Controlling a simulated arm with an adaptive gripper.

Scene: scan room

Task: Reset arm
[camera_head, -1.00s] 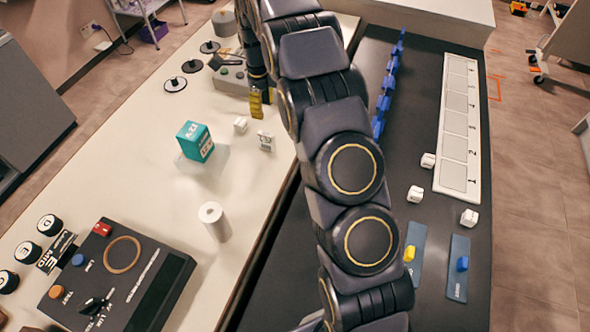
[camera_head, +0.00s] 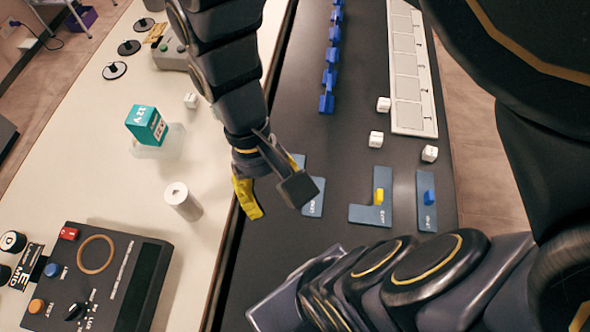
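My other dark links cover the right side and bottom of the view.
A teal box (camera_head: 146,125), a white cylinder (camera_head: 182,201) and a black control box (camera_head: 105,275) stand on the pale counter (camera_head: 215,110). Blue plates (camera_head: 368,214), white cubes (camera_head: 376,139), a row of blue pieces (camera_head: 331,60) and a white numbered strip (camera_head: 408,70) lie on the dark counter.

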